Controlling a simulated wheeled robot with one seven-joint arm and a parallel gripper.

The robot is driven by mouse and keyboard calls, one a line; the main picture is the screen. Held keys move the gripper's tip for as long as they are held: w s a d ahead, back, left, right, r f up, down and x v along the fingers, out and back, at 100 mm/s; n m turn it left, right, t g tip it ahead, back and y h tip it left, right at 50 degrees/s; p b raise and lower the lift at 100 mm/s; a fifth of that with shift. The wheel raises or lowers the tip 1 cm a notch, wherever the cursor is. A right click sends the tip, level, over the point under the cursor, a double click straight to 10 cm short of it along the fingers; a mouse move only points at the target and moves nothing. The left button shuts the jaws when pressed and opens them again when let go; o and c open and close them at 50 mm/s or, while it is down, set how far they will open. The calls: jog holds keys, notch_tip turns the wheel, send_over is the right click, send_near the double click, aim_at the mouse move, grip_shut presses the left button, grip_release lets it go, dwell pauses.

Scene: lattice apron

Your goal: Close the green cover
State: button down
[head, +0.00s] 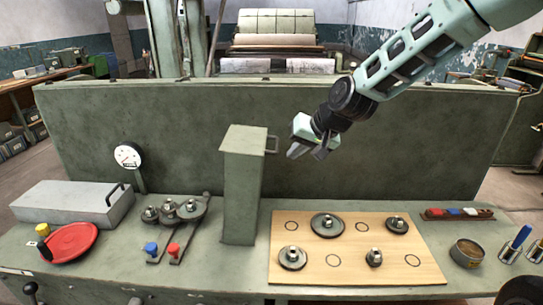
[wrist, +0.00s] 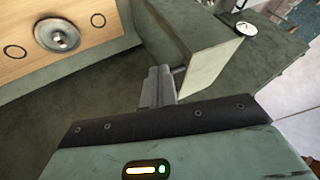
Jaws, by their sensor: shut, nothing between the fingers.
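The green cover (head: 242,190) is a tall, narrow box shape standing upright on the bench. A small bar handle (head: 273,144) sticks out from its right side near the top. My gripper (head: 308,152) is in the air to the right of the handle, apart from it in the head view. In the wrist view my gripper's fingers (wrist: 158,88) are together and empty. There the cover (wrist: 205,60) lies just beyond them, and its handle is partly hidden behind the fingertips.
A wooden board (head: 345,272) with knobbed discs lies right of the cover. Levers with red and blue knobs (head: 173,249), a grey box (head: 70,203) and a red dish (head: 72,241) stand left. A green back panel (head: 400,150) rises behind.

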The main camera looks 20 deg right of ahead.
jog(key=w+a+f+p, duration=0.3)
jog(key=a, duration=0.2)
jog(key=shift+w+a+f+p, duration=0.15)
jog(key=shift+w+a+p, duration=0.05)
jog(key=shift+w+p, duration=0.15)
dwell(0.3)
